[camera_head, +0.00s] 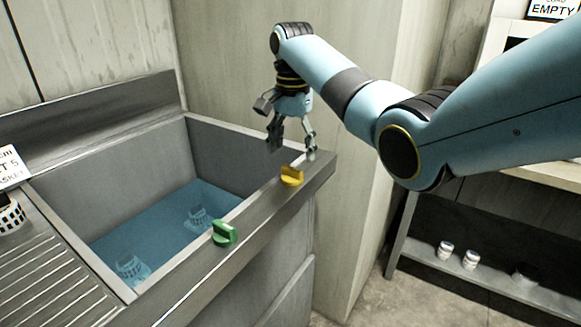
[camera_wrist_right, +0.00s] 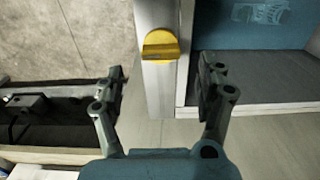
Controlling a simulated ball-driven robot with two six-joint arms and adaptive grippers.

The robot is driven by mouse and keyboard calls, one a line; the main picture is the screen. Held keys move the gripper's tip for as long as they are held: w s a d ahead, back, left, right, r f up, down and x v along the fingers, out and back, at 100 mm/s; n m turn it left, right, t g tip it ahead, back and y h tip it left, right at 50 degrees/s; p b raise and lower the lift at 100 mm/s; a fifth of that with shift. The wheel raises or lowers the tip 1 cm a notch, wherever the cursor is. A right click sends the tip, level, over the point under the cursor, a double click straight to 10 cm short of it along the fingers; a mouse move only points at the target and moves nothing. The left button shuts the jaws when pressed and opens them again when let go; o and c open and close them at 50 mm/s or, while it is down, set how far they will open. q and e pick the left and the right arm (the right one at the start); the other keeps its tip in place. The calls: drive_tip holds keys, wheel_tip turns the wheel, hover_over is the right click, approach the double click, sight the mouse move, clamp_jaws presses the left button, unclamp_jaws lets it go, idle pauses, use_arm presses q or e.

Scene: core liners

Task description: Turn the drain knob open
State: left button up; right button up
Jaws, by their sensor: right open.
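A yellow knob (camera_head: 291,176) sits on the front rim of the metal sink (camera_head: 225,150), near its right corner. A green knob (camera_head: 224,233) sits further left on the same rim. I cannot tell from any label which one is the drain knob. My right gripper (camera_head: 293,146) is open and empty, fingers pointing down, above the rim by the yellow knob. In the right wrist view the yellow knob (camera_wrist_right: 160,45) lies ahead of and between the open fingers (camera_wrist_right: 162,78), apart from them. My left gripper is not in view.
Blue water (camera_head: 165,232) stands in the sink, with basket-like liners (camera_head: 198,220) in it. A ribbed drainboard (camera_head: 45,285) with another basket (camera_head: 11,217) is at left. A wall is close behind the gripper. A low shelf (camera_head: 500,285) with white cups (camera_head: 446,250) stands at right.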

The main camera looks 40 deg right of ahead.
sight(292, 168)
wheel_tip(292, 168, down, 4)
drive_tip(key=shift+r, duration=0.25)
drive_tip(key=shift+w+f, duration=0.1)
drive_tip(key=shift+f, duration=1.05)
drive_tip(key=shift+c, duration=0.9)
drive_tip(key=c, duration=1)
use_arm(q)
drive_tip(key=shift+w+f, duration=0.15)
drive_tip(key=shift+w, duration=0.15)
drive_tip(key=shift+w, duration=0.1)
